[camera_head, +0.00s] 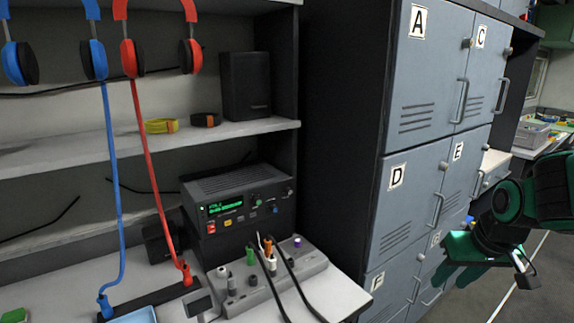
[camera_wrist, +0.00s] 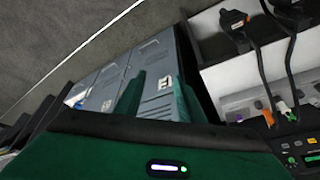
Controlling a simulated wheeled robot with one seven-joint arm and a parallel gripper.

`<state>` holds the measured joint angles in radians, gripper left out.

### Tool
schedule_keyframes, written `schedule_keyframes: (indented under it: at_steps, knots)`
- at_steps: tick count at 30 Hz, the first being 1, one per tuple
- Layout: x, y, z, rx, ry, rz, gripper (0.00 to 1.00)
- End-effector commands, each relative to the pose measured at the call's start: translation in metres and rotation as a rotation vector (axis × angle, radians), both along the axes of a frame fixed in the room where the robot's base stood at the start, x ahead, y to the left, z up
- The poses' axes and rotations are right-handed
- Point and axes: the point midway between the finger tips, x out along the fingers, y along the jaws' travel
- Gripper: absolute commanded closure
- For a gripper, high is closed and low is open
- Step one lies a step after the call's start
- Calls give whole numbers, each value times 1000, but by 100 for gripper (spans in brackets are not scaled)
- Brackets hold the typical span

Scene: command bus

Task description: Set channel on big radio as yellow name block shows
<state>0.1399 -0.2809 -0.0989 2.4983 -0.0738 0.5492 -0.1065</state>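The big radio (camera_head: 238,200) is a dark box on the desk under the shelf. It has a lit green display (camera_head: 225,207), a red button and several small knobs on its front. The display text is too small to read. Part of the radio's front (camera_wrist: 298,150) shows at the lower right corner of the wrist view. My gripper (camera_head: 455,275) is dark green and hangs at the right, in front of the lockers and well away from the radio. In the wrist view its fingers (camera_wrist: 157,100) stand apart with nothing between them.
A grey switch panel (camera_head: 270,278) with plugs and black cables sits in front of the radio. Blue (camera_head: 112,190) and red (camera_head: 150,170) headset cords hang at the left. Grey lockers (camera_head: 412,190) stand between the desk and my gripper.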

Motion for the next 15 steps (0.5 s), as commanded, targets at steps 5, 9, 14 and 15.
schedule_keyframes:
  at_steps: [5,9,14,15]
  knots:
    - [-99,-43,3,24,191,-247,64]
    - [-156,-52,5,64,303,-388,64]
    - [-186,-53,6,93,365,-461,64]
    - [-188,-53,6,94,370,-467,64]
